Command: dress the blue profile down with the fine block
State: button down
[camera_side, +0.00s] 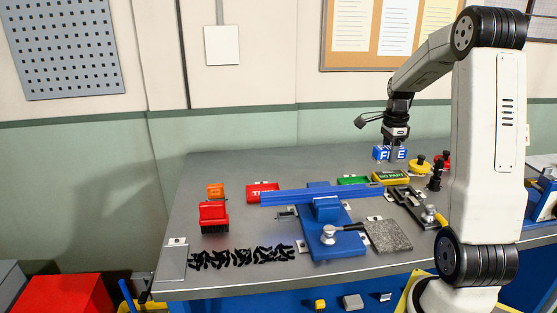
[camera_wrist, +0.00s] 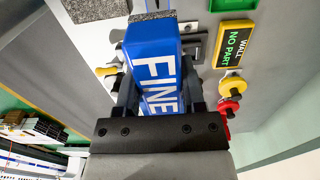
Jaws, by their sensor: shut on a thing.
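The blue profile (camera_side: 290,197) is a long bar lying across the bench, seated in a blue vise fixture (camera_side: 345,243) with a blue jaw block (camera_side: 327,208) in front of it. My gripper (camera_side: 395,147) is shut on the fine block (camera_side: 382,153), a blue block with white "FINE" lettering. The fine block also fills the middle of the wrist view (camera_wrist: 152,50), between my fingers. It is held at the back right of the bench, behind and apart from the profile's right end. The profile cannot be made out in the wrist view.
A yellow-black "WALL NO PART" sign (camera_side: 391,177) and yellow (camera_side: 419,166) and red knobs (camera_wrist: 228,106) stand near my gripper. A grey mat (camera_side: 388,235) lies right of the vise. Black chips (camera_side: 242,257), a red brush (camera_side: 214,213) and an orange block (camera_side: 216,190) are at left.

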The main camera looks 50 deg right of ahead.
aim_at(382, 185)
jog(key=shift+f, duration=0.1)
jog(key=f, duration=0.5)
jog(key=w+a+f, duration=0.1)
jog(key=f, duration=0.2)
jog(key=shift+w+a, duration=1.6)
jog(key=shift+s+d, duration=1.95)
jog(key=shift+s+d+r, duration=0.1)
jog(key=shift+r, duration=1.95)
jog(key=shift+s+d+r, duration=0.1)
jog(key=shift+r, duration=1.95)
jog(key=shift+a, duration=0.1)
